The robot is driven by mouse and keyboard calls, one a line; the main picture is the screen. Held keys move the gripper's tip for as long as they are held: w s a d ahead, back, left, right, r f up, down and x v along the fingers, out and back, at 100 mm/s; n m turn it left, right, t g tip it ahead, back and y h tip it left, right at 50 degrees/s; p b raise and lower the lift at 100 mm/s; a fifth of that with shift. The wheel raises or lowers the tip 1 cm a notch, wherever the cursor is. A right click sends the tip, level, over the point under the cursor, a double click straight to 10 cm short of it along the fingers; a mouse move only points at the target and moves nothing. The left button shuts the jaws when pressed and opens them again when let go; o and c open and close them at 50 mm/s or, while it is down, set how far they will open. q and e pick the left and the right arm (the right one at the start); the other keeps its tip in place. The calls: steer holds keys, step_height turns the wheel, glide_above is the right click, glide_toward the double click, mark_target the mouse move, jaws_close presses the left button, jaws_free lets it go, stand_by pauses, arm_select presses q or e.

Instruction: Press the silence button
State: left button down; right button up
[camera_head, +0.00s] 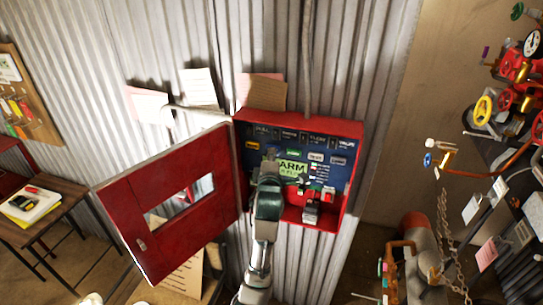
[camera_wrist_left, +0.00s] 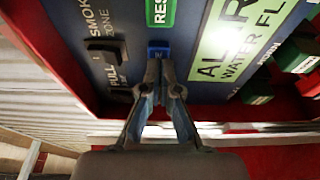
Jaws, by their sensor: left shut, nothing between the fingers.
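The alarm panel is an open red box (camera_head: 297,115) with a blue face (camera_head: 345,170), mounted on the corrugated wall. My right gripper is not in view.
The red door (camera_head: 180,235) stands open to the left. Black switches (camera_wrist_left: 108,52) and a pale green "ALARM" display (camera_wrist_left: 240,45) flank the fingers. A wooden table (camera_head: 50,210) is at left; valves and pipes (camera_head: 490,110) are at right.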

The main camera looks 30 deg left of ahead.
arm_select(q)
steer(key=v, duration=0.2)
steer(key=p+v, duration=0.1)
steer(key=a+v, duration=0.1)
steer(key=v, duration=0.1)
steer(key=shift+s+d, duration=0.1)
steer(key=shift+s, duration=0.55)
